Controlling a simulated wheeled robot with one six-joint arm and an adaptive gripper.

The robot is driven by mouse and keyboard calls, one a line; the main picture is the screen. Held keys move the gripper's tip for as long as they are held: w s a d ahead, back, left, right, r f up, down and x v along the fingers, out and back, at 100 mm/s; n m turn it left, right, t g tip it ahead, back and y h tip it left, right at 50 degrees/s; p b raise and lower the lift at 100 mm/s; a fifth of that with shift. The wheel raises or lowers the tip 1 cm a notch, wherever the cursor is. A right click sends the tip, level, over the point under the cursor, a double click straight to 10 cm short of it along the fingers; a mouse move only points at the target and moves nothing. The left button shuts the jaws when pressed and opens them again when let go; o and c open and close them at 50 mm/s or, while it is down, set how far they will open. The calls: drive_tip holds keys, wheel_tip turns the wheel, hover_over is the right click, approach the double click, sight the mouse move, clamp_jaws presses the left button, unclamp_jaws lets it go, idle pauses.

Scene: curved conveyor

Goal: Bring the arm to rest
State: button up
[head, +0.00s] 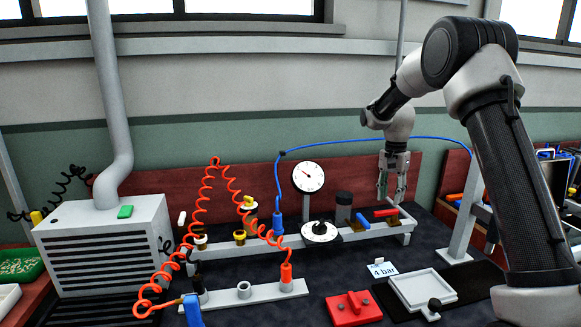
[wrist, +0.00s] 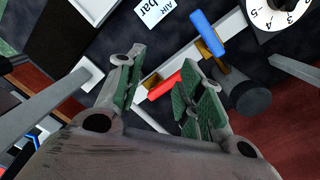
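My arm reaches in from the right in the head view, bent at the elbow, with the wrist hanging down. My gripper (head: 391,192) points down near the right end of the grey valve rail (head: 350,237). In the wrist view my gripper (wrist: 160,78) has its green-padded fingers apart, with nothing held between them. A red valve handle (head: 386,212) is close to the fingertips; it shows beyond the gap in the wrist view (wrist: 164,87). I cannot tell whether a finger touches it. A blue valve handle (head: 362,221) is beside it.
A dial gauge (head: 308,176) and a dark cylinder (head: 343,206) stand left of my gripper. A blue hose (head: 340,143) arches behind it. A grey post (head: 464,220) stands to the right. A red block (head: 353,308) and white tray (head: 423,288) lie in front.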

drive_tip(key=s+d+r+n+t, duration=0.1)
drive_tip(key=s+r+n, duration=0.2)
drive_tip(key=s, duration=1)
drive_tip(key=s+d+r+n+t, duration=0.1)
drive_tip(key=s+r, duration=0.5)
drive_tip(key=s, duration=0.7)
drive_tip(key=s+d+r+n+t, duration=0.1)
drive_tip(key=s+r+n+t, duration=0.2)
drive_tip(key=s, duration=1.1)
wheel_tip(320, 180, up, 2)
drive_tip(key=shift+d+r+n, duration=0.15)
drive_tip(key=shift+n, duration=0.95)
